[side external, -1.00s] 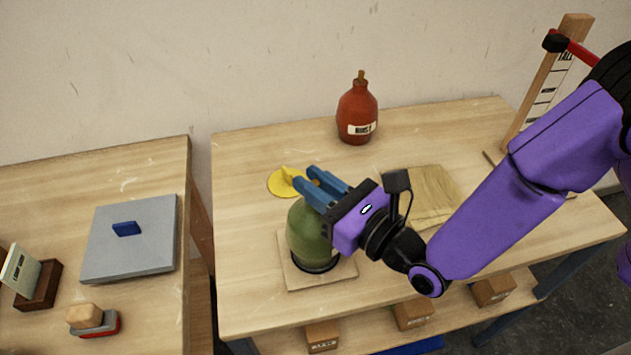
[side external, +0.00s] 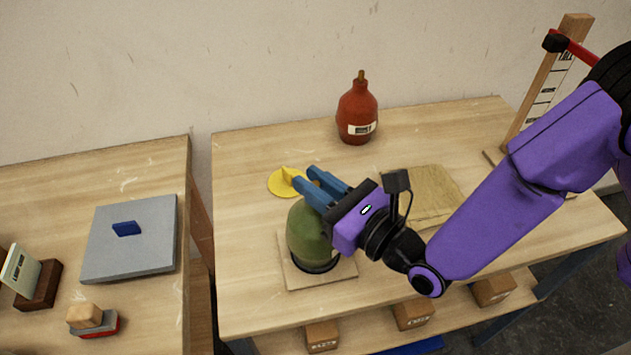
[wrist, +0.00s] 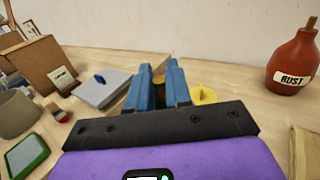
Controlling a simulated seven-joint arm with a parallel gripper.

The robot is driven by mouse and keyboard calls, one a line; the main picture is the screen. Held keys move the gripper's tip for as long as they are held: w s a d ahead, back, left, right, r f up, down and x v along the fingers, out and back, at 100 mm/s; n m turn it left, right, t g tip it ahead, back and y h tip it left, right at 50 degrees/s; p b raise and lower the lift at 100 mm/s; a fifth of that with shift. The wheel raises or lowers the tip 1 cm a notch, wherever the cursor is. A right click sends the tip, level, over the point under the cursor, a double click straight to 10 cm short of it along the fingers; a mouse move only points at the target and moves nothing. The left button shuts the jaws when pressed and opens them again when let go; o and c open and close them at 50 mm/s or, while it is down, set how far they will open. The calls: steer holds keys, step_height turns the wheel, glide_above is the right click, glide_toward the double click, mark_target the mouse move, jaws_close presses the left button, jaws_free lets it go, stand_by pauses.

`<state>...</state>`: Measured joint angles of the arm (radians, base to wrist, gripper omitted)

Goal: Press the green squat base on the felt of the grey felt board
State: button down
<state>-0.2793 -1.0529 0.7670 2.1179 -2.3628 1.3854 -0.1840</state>
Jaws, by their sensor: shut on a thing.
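The green squat base (side external: 308,243) is a rounded green body with a dark bottom rim. It stands upright over a thin square pale board on the right-hand table; I cannot tell whether it touches the board or is just above it. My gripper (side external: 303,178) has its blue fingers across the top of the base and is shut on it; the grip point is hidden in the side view. In the wrist view a brown piece shows between the fingers (wrist: 158,70). The grey felt board (side external: 150,248) lies flat on the left-hand table, with a small blue handle-like piece on it.
A red bottle (side external: 357,112) stands at the back. A yellow disc (side external: 283,183) lies just beyond my fingers. A pale wooden sheet (side external: 430,195) lies to the right. A gap separates the tables. A card holder (side external: 40,285) and a red-based block (side external: 95,325) flank the grey board's front.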

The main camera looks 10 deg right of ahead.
steer(key=shift+f, duration=0.4)
stand_by(1.4)
steer(key=shift+r, duration=3.2)
